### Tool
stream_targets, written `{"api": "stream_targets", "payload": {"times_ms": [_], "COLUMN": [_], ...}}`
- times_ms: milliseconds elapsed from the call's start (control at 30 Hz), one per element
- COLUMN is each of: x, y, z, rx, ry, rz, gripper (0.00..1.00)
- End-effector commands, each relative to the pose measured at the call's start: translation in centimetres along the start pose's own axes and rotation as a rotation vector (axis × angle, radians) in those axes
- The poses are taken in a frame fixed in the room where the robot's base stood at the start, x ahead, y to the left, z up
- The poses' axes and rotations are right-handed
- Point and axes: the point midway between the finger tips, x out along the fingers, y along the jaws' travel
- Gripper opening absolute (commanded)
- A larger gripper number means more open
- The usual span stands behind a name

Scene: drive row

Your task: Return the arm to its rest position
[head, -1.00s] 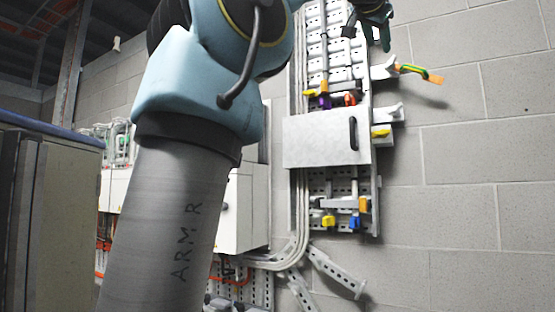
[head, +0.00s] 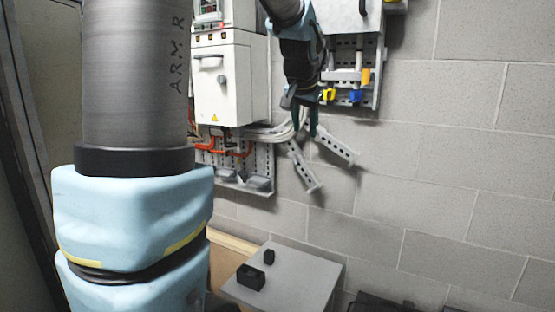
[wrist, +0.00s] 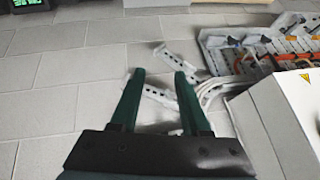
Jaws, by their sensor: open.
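My arm, marked ARM R, fills the left of the head view and reappears at the top centre. Slotted metal brackets (head: 304,168) on the wall appear near the fingertips; I cannot tell how close they are in depth.
A white cabinet (head: 228,85) is left of my gripper. The perforated panel (head: 345,62) with yellow and blue parts is at the upper right. A grey table (head: 300,275) holding small black blocks (head: 251,277) stands below. The wall on the right is bare.

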Motion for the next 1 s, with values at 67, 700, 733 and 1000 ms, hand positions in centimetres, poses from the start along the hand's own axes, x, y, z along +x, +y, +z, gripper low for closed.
{"api": "stream_targets", "payload": {"times_ms": [67, 700, 733, 1000], "x": [2.3, 5.3, 5.3, 5.3], "y": [-0.5, 2.5, 2.5, 2.4], "z": [5.7, 31.4, 31.4, 31.3], "rx": [-0.079, -0.477, -0.477, -0.475], "ry": [-0.09, -0.461, -0.46, -0.459], "rz": [0.013, 0.055, 0.055, 0.055], "gripper": [0.46, 0.46, 0.46, 0.46]}}
